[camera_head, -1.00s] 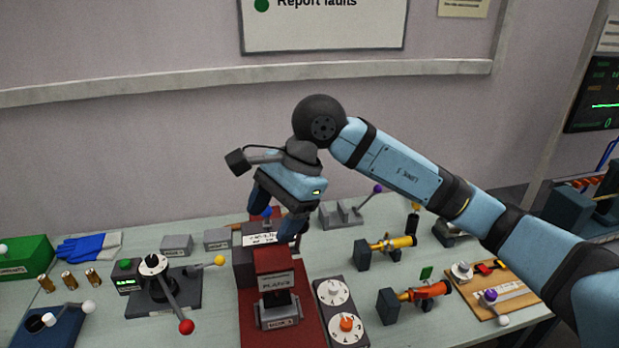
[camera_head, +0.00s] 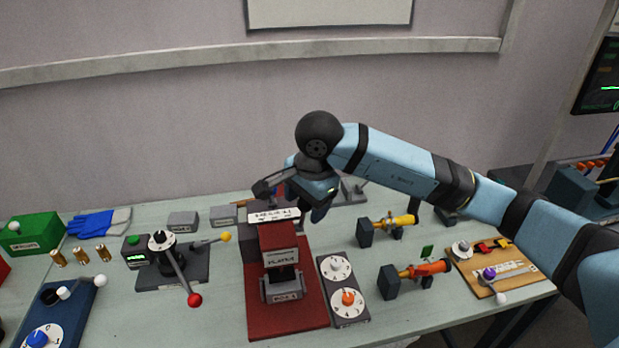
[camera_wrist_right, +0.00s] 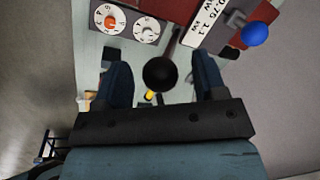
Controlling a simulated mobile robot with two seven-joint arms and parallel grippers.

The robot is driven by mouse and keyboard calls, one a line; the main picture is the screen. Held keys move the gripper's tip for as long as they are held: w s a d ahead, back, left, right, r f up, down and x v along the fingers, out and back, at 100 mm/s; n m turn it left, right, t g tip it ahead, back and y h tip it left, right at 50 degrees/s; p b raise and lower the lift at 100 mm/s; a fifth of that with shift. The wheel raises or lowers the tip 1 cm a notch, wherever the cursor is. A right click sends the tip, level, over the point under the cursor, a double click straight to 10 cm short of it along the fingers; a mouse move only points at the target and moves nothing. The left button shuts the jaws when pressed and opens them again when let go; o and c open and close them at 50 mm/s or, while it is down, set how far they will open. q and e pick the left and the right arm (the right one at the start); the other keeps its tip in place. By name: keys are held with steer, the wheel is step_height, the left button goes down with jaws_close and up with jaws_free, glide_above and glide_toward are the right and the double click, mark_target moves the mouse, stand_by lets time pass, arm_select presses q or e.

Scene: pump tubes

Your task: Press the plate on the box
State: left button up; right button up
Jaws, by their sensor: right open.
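A dark red press (camera_head: 278,238) stands on a red base (camera_head: 262,325) in the head view, with a white label strip on top. Its upper front label seems to read plate, and the grey block below (camera_head: 287,296) carries a label that seems to read box. My right gripper (camera_head: 298,205) is behind the press top, partly hidden by it and by my wrist. In the right wrist view my gripper (camera_wrist_right: 163,80) is open, with a black ball knob (camera_wrist_right: 160,74) on a rod appearing between its fingers; contact cannot be told. My left gripper is out of view.
A two-dial panel (camera_head: 342,290) stands right of the press. Yellow (camera_head: 395,226) and orange (camera_head: 425,268) devices are further right. A red-knobbed lever unit (camera_head: 172,262) stands left.

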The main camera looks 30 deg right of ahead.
mark_target(300, 217)
steer(key=shift+w+a+f, duration=0.1)
steer(key=shift+w+f, duration=0.05)
steer(key=shift+f, duration=0.5)
steer(key=shift+w+f, duration=0.1)
steer(key=shift+f, duration=0.5)
steer(key=c, duration=1)
steer(key=shift+s+a+f+t+b, duration=0.15)
steer(key=shift+s+f+t+b, duration=0.35)
steer(key=shift+b, duration=0.6)
steer(key=shift+s, duration=0.25)
